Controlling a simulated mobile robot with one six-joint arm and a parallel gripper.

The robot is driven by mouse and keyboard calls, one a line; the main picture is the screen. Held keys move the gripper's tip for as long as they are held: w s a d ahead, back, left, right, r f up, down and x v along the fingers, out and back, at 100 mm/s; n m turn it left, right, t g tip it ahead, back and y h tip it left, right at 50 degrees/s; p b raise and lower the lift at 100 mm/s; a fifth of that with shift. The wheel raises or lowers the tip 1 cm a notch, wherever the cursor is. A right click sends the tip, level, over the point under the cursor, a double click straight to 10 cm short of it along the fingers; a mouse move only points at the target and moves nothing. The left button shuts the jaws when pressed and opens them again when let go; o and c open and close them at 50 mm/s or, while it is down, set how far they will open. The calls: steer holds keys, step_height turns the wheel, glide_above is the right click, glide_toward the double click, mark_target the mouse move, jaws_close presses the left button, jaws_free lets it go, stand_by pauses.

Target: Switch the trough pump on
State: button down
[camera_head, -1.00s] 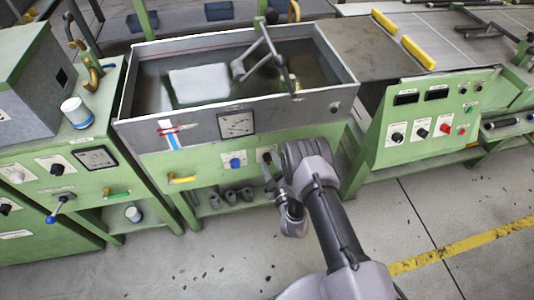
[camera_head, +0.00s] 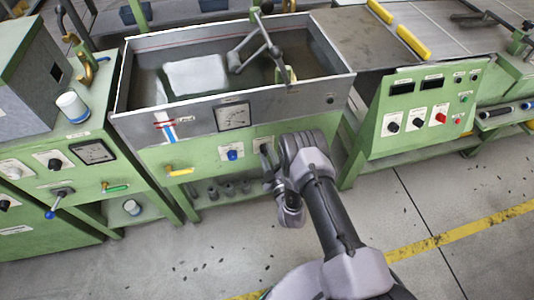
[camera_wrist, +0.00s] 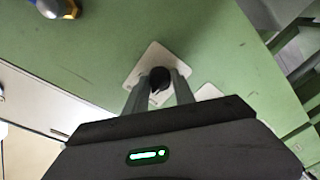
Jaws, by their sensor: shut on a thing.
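The trough (camera_head: 285,106) is a grey open tank on a green cabinet in the head view, holding water and a pale block. On the green front below it, a black knob (camera_wrist: 160,77) sits on a white plate in the wrist view. My gripper (camera_wrist: 158,82) has its two fingers on either side of this knob, shut on it. In the head view my gripper (camera_head: 267,162) reaches the panel right of a blue knob (camera_head: 232,154), and my wrist partly hides the black knob. The blue knob also shows at the top left of the wrist view (camera_wrist: 57,8). The plate lettering is unreadable.
A square gauge (camera_head: 233,117) and a yellow-handled valve (camera_head: 180,172) are on the trough's front. A green control panel (camera_head: 420,110) with knobs and a red button stands to the right. Another green cabinet (camera_head: 75,180) stands left. The floor in front is clear.

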steer(key=shift+w+a+r+m+t+p, duration=0.1)
steer(key=shift+m+t+p, duration=0.2)
steer(key=shift+m+p, duration=2.15)
steer(key=shift+m+t+p, duration=0.3)
steer(key=shift+m+p, duration=1.35)
steer(key=shift+m, duration=1.5)
steer(key=shift+h, duration=0.3)
steer(key=c, duration=1.1)
jaws_free()
steer(key=shift+o, duration=0.2)
steer(key=shift+f, duration=0.25)
